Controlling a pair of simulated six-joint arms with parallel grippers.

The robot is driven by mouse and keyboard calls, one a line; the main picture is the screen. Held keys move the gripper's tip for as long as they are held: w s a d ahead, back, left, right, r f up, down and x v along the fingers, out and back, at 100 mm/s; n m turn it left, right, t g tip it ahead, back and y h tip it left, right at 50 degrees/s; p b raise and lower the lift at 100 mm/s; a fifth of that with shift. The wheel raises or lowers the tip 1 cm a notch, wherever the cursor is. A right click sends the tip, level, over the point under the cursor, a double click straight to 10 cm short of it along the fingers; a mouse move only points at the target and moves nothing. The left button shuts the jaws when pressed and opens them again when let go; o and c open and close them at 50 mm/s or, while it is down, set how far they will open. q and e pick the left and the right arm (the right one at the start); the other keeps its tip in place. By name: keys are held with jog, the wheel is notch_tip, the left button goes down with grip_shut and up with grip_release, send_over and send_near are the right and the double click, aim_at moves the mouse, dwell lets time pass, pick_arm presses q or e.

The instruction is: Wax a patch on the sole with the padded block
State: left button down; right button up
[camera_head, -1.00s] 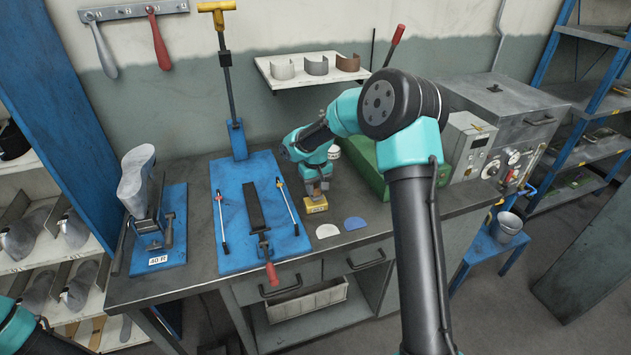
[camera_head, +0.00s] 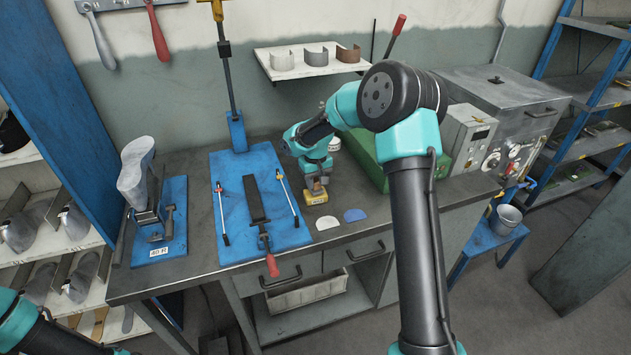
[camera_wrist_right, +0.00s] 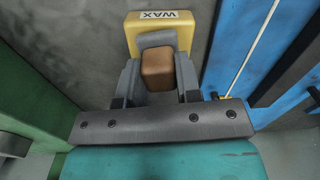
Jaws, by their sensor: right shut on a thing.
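A grey foot-shaped piece with the sole up (camera_head: 136,172) stands tilted on a blue-based stand marked 40 R, at the left of the bench. My right gripper (camera_head: 315,186) points down at the middle of the bench. It is shut on the padded block, whose brown body (camera_wrist_right: 157,70) shows between the fingers in the right wrist view. A yellow piece lettered WAX (camera_wrist_right: 160,22) is just beyond the block, and a grey part lies between them. Whether the block touches the yellow piece is unclear. My left arm shows at the lower left corner; its gripper is out of view.
A blue plate (camera_head: 230,190) with a dark strip, thin rods and a red-handled clamp lies between the stand and my right gripper. A white half-disc (camera_head: 327,222) and a blue one (camera_head: 355,215) lie near the front edge. A green box (camera_head: 365,155) stands close behind.

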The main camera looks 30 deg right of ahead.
aim_at(315, 180)
jog(key=shift+f, duration=0.6)
dwell(1.6)
jog(key=shift+r, duration=0.1)
jog(key=shift+r, duration=3.5)
jog(key=shift+a, duration=0.15)
jog(key=s+a+f, duration=0.1)
jog(key=a, duration=0.9)
jog(key=s+a+f+m, duration=0.1)
jog(key=a, duration=1)
jog(key=s+a+m, duration=0.1)
jog(key=s+a, duration=0.1)
jog(key=a, duration=0.9)
jog(key=shift+f, duration=0.4)
jog(key=shift+d, duration=0.1)
